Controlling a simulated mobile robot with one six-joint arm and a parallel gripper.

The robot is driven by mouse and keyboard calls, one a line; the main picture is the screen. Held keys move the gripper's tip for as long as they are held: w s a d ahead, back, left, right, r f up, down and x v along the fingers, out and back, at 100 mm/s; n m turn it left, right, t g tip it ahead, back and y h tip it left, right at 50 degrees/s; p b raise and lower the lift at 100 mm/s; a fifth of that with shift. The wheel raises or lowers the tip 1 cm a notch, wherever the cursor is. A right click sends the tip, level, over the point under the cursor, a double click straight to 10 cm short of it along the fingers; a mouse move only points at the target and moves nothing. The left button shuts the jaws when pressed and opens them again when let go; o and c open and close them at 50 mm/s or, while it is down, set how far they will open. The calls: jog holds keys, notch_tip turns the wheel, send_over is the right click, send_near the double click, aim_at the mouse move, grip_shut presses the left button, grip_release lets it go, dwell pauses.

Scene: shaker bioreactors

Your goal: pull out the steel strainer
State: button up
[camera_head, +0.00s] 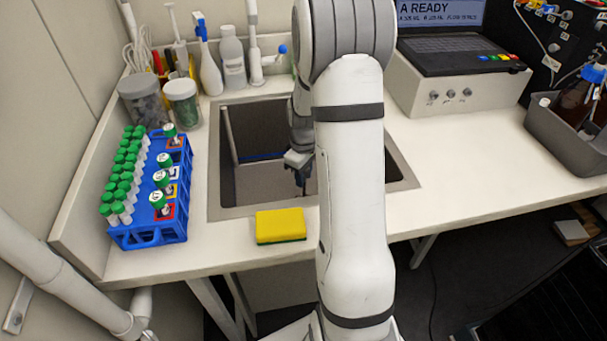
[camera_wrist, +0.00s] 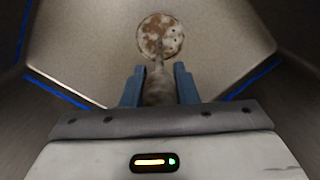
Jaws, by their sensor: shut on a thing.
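My gripper (camera_wrist: 159,72) points down into the sink (camera_head: 214,180) and is shut on the stem of the steel strainer (camera_wrist: 160,36). In the wrist view the strainer's round, brown-stained face with small dark holes shows just beyond the fingertips. The stem runs between the two blue-grey fingers. I cannot tell whether the strainer sits in the drain or is clear of it. In the head view my gripper (camera_head: 302,181) shows inside the basin, partly behind my arm, and the strainer is hidden.
A yellow sponge (camera_head: 280,226) lies at the sink's front rim. A blue rack (camera_head: 150,232) of green-capped tubes stands left. Jars (camera_head: 183,103) and bottles (camera_head: 232,63) stand behind. The basin walls are close around my gripper. The counter right of the sink is clear.

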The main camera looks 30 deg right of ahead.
jog(key=shift+r+p, duration=1)
jog(key=shift+r, duration=0.55)
